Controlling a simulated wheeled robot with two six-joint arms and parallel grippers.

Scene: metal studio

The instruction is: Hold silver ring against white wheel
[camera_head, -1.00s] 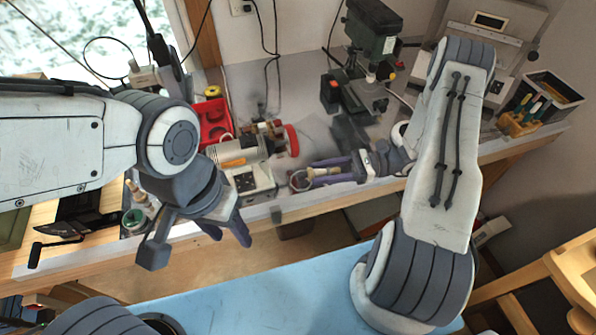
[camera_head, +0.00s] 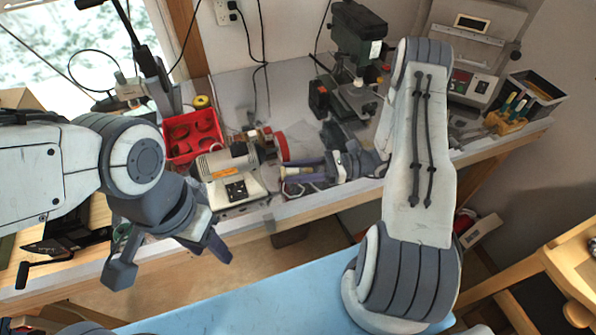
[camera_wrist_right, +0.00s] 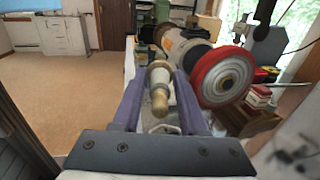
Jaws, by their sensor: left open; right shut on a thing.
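My right gripper (camera_head: 308,175) is shut on a pale holder (camera_wrist_right: 160,76) with a rounded wooden end, seen between its purple fingers in the right wrist view. A thin, pale loop (camera_head: 299,188), which looks like the silver ring, shows at the fingertips in the head view; its contact with the holder is unclear. A wheel with a pale grey-white face (camera_wrist_right: 226,75) and red rim is on the motor, right of the fingers in the wrist view. The holder looks apart from this face. My left gripper (camera_head: 172,268) is open and empty in front of the bench.
The motor's base (camera_head: 235,187) stands near the bench front edge. A red tray (camera_head: 190,136) lies behind it, and a green drill press (camera_head: 357,40) stands further back. A black box with tools (camera_head: 538,92) is at the right.

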